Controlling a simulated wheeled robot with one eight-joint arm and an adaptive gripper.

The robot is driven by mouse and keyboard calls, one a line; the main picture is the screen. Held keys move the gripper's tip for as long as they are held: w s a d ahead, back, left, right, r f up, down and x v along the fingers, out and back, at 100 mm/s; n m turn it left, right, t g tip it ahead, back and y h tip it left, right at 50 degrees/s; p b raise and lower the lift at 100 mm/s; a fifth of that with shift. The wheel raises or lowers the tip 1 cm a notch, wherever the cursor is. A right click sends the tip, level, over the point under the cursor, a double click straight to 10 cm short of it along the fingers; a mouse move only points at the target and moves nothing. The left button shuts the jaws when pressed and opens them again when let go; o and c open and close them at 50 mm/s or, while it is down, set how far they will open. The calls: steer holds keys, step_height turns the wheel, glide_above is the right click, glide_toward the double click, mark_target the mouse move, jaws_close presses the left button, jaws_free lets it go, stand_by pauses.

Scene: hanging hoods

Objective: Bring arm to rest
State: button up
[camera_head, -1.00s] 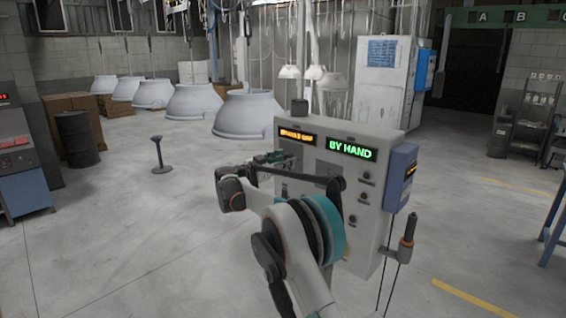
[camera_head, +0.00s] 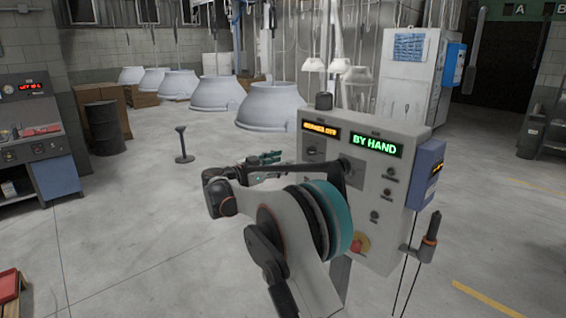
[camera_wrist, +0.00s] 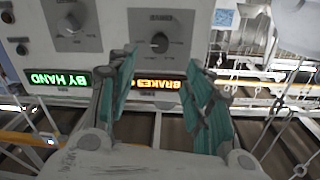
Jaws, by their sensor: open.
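My arm is folded in front of the grey control panel (camera_head: 372,215). The panel (camera_wrist: 95,18) shows upside down behind the fingers, with dark knobs, a green BY HAND sign (camera_wrist: 60,79) and an orange sign (camera_wrist: 160,83) starting with BRAKES, partly hidden by a finger. I cannot tell the exact gap between fingers and panel.
A blue box (camera_head: 426,173) is on the panel's right side, with a hanging handle (camera_head: 430,238) beside it. White hoods (camera_head: 270,106) stand in a row behind. A short post (camera_head: 183,145), a dark barrel (camera_head: 105,127) and a console (camera_head: 35,138) stand left. The floor between is clear.

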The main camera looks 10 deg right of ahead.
steer(key=s+d+r+n+g+y+b, duration=0.1)
steer(key=s+d+n+y, duration=0.1)
steer(key=s+d, duration=0.4)
steer(key=s+d+n+g+y+b, duration=0.1)
steer(key=s+d+n+y+b, duration=0.15)
steer(key=s, duration=0.65)
steer(key=s+d+r+n+g+y, duration=0.1)
steer(key=s+d+n+y, duration=0.2)
steer(key=s+d, duration=0.3)
steer(key=s+a+f+n+y+b, duration=0.1)
steer(key=s+f, duration=0.4)
steer(key=s, duration=0.6)
steer(key=s+a+f+n+y+b, duration=0.1)
steer(key=s+f+n+y+b, duration=0.1)
steer(key=s+f, duration=0.4)
steer(key=s+a+f+n+y+b, duration=0.1)
steer(key=s+a+f+n+y, duration=0.1)
steer(key=s, duration=1.4)
step_height(320, 180, down, 4)
steer(key=shift+r+n+y, duration=0.25)
steer(key=shift+n+y, duration=0.4)
steer(key=shift+y, duration=0.6)
